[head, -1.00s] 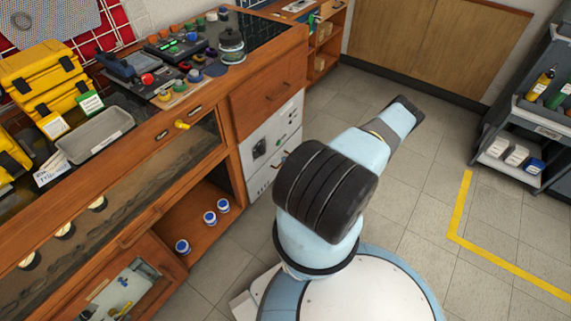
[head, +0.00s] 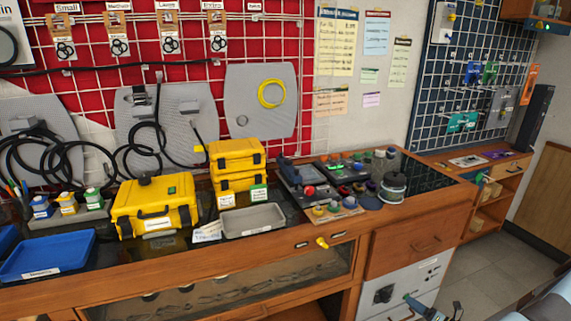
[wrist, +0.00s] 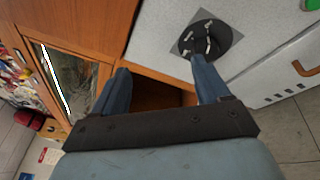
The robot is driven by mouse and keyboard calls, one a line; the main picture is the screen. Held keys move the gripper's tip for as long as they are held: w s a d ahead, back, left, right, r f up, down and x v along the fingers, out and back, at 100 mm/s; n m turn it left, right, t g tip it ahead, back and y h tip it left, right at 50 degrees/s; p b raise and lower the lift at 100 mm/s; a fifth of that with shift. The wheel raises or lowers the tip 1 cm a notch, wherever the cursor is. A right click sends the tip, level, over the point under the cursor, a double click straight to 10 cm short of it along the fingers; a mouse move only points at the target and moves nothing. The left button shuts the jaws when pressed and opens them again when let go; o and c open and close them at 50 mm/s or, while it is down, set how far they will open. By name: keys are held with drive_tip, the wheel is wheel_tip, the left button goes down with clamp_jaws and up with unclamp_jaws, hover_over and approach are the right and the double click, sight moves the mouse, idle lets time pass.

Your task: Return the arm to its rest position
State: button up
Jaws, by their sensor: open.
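My gripper (wrist: 160,65) shows in the wrist view with its two blue fingers spread wide and nothing between them. Beyond the fingers are the wooden cabinet front (wrist: 75,25) and a white panel (wrist: 165,25) with a dark round fitting (wrist: 207,40). In the head view part of my gripper (head: 433,304) shows at the bottom edge, in front of the white cabinet unit (head: 405,275). The rest of my arm is mostly outside the head view, with a pale blue part at the lower right corner.
The wooden workbench (head: 420,215) carries yellow cases (head: 155,205), a grey tray (head: 252,220), a blue tray (head: 45,257) and several small coloured parts. Open floor (head: 480,270) lies to the right.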

drive_tip(key=a+r+n+g+h, duration=0.1)
drive_tip(key=a+r+n+g, duration=0.5)
drive_tip(key=r, duration=0.7)
drive_tip(key=w+a+r+n+g, duration=0.1)
drive_tip(key=a+r+n+g, duration=0.2)
drive_tip(key=r+n, duration=0.8)
drive_tip(key=a+r+n+g+h, duration=0.1)
drive_tip(key=a+r+n+g, duration=0.35)
drive_tip(key=r, duration=1.15)
drive_tip(key=s+a+r+n+t+h, duration=0.1)
drive_tip(key=s+a+r+n+h, duration=0.1)
drive_tip(key=s+a+r+n, duration=0.35)
drive_tip(key=s+a+r+n+t+h, duration=0.1)
drive_tip(key=s+a+r+n+h, duration=0.15)
drive_tip(key=s+r, duration=0.45)
drive_tip(key=s+a+r+n+h, duration=0.2)
drive_tip(key=s+a+r+n, duration=0.25)
drive_tip(key=r, duration=0.35)
drive_tip(key=s+r+n+t+h, duration=0.2)
drive_tip(key=s+r+n+t, duration=0.1)
drive_tip(key=s, duration=0.6)
drive_tip(key=shift+r+n, duration=0.75)
drive_tip(key=shift+n, duration=0.45)
drive_tip(key=shift+d, duration=0.1)
